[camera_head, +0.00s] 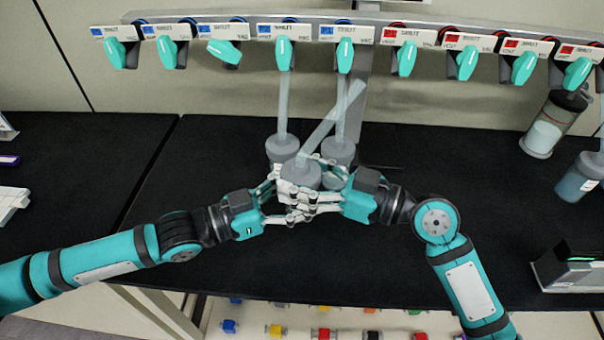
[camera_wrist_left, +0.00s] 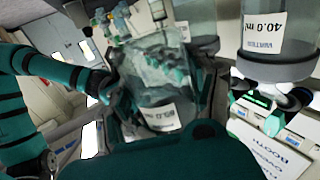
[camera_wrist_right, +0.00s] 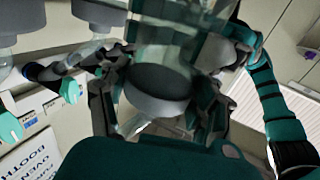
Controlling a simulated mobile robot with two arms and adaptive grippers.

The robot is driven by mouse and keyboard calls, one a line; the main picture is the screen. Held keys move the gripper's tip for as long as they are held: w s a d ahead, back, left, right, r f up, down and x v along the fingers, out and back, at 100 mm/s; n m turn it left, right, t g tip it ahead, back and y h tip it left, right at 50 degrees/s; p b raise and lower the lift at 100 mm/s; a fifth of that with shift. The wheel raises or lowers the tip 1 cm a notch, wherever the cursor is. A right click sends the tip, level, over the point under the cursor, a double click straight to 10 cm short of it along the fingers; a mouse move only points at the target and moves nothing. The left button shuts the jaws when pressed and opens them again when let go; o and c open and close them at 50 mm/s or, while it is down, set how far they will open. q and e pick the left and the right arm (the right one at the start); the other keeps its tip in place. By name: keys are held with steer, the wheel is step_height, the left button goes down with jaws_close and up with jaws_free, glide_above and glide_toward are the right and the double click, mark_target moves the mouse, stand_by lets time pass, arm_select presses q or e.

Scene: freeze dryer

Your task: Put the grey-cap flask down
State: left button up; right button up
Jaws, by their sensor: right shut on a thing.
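The grey-cap flask (camera_head: 301,174) is between my two grippers in the head view, its clear tube slanting up to the right. Its glass body hides below the cap there. The left wrist view shows the labelled glass body (camera_wrist_left: 158,85) between the left fingers; the right wrist view shows the grey cap (camera_wrist_right: 158,90) between the right fingers. My right gripper (camera_head: 312,190) is shut on the flask from the right. My left gripper (camera_head: 289,195) has its fingers around the flask from the left; whether they press on it is unclear.
Cylindrical vessels (camera_head: 552,125) are at right. The black bench (camera_head: 230,280) is clear in front; colored blocks (camera_head: 277,329) lie below its front edge.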

arm_select(q)
steer(key=o, duration=0.4)
